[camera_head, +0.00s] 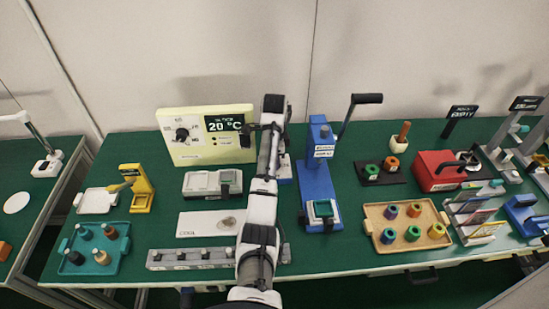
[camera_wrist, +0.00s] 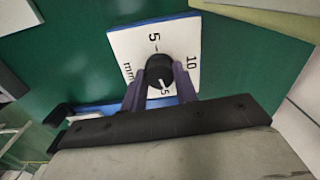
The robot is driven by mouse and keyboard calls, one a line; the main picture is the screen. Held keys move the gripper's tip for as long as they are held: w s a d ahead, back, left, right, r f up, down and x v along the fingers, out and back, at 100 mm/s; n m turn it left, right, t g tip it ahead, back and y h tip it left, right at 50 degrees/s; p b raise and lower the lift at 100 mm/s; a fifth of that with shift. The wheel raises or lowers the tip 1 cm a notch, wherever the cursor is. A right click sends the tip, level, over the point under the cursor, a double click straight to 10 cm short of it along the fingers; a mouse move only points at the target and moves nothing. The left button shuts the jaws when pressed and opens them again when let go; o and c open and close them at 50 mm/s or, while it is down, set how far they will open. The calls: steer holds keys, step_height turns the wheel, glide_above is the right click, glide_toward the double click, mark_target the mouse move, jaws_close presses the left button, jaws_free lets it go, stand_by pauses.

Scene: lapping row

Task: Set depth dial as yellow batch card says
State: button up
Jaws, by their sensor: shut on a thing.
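The depth dial is a black round knob (camera_wrist: 159,68) on a white plate (camera_wrist: 128,45) in the wrist view. The plate is marked 5, 10 and mm, with another number partly hidden below the knob. My gripper (camera_wrist: 161,86) has its two purple fingers on either side of the knob and is shut on it. I cannot tell for sure which mark the knob points to. In the head view my arm hides the dial. A part of a blue-and-white device (camera_head: 285,170) shows beside the arm.
A cream panel (camera_head: 180,152) reading 20 °C stands behind and left of my arm. A blue lever press (camera_head: 317,180) stands close on the right. A grey rail with knobs (camera_head: 190,258) lies at the front. A wooden tray (camera_head: 376,216) is further right.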

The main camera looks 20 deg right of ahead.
steer(key=o, duration=1)
steer(key=shift+c, duration=0.2)
steer(key=shift+r, duration=0.2)
steer(key=shift+w+r, duration=0.15)
steer(key=shift+r, duration=1.4)
step_height(320, 180, up, 10)
steer(key=shift+s+r, duration=0.2)
